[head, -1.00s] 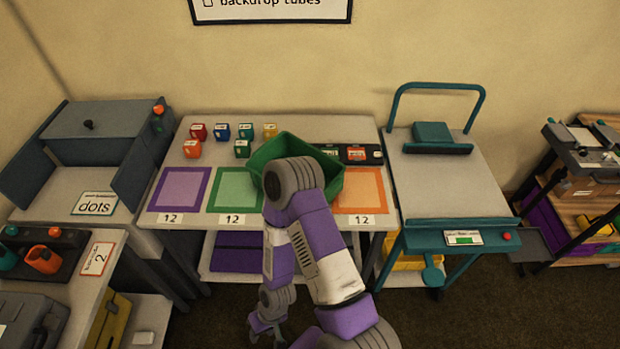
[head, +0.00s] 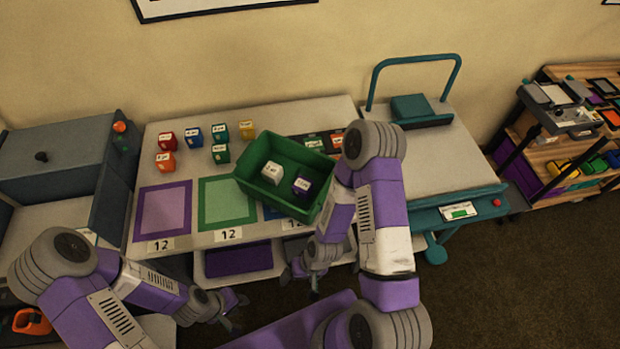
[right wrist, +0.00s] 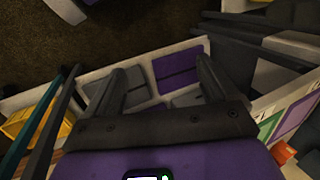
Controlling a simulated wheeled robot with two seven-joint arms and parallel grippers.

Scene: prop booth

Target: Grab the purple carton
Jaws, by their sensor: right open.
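The purple carton (head: 302,186) has a white label and lies in the green bin (head: 247,187) on the table, at the bin's right front part. A white carton (head: 272,173) lies in the bin to its left. My right gripper (head: 300,278) is open and empty, low in front of the table and apart from the bin. The right wrist view shows its two fingers (right wrist: 165,78) spread with nothing between them; the carton is not visible there. My left gripper (head: 236,311) looks open and empty, further left and also in front of the table.
Several small coloured cartons (head: 193,135) stand on the table behind and left of the bin. Purple and green framed mats (head: 164,211) lie empty at its front. A teal-handled cart (head: 445,165) stands to the right. My right arm covers the table's right part.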

